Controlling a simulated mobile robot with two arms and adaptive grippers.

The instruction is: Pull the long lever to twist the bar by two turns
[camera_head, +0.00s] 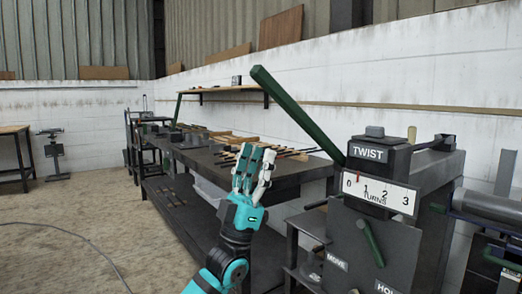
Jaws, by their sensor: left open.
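A long green lever (296,110) slants up and to the left from the dark scroll bending machine (400,245) on the right. The machine bears a TWIST label (368,153) and a white TURNS scale (380,193) numbered 0 to 3. A shorter green handle (370,243) hangs on the machine's front, between the MOVE and HOLD labels. My left gripper (255,163) is open and empty, pointing up. In the picture it is below and left of the long lever, apart from it. I cannot make out the bar. My right gripper is not in view.
A long dark workbench (290,170) with several tools and rods stands behind my left gripper. A shelf (225,89) is on the white wall above it. A cylindrical machine part (488,205) is at the right edge. The concrete floor (75,225) at the left is mostly clear, with a cable on it.

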